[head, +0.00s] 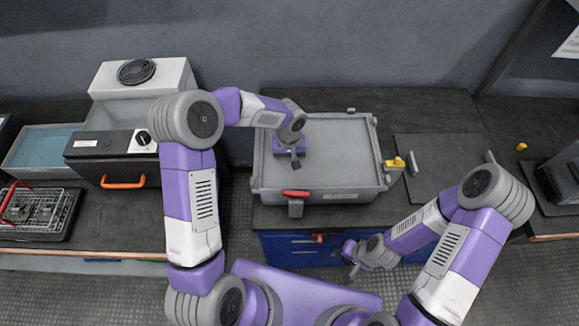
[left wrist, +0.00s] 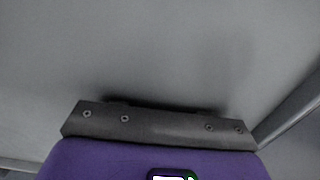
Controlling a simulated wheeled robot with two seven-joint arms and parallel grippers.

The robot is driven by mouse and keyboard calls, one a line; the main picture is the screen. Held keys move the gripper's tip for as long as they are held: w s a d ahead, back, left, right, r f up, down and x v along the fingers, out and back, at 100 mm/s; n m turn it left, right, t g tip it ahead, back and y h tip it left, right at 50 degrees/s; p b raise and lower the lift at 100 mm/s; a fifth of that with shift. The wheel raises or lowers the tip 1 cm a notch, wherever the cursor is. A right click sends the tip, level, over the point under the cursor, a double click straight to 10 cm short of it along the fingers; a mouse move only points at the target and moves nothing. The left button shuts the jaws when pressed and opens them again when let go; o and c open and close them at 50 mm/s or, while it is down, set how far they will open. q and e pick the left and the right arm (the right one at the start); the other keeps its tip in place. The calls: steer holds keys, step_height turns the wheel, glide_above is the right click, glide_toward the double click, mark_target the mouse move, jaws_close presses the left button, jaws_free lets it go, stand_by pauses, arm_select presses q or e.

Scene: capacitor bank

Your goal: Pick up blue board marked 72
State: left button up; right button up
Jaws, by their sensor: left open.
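I see no board marked 72 in either view. My left gripper (head: 296,160) is over the inside of a large grey case (head: 345,185) on the dark workbench, with its fingers pointing down. It is open, and I see nothing held in it. In the left wrist view, a plain grey surface (left wrist: 180,50) fills most of the picture behind the dark gripper bar (left wrist: 165,125). My right gripper (head: 352,266) hangs low in front of the bench, by the blue drawers (head: 290,256); its fingers are too small to judge.
The case has a red latch (head: 296,193) at its front and a yellow one (head: 396,162) at its right. A dark flat panel (head: 440,165) lies to the right. At left are an orange-handled box (head: 108,150), a blue-lined tray (head: 40,150) and a wire rack (head: 35,210).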

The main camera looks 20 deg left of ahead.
arm_select(q)
steer(key=shift+r, duration=0.1)
jaws_close()
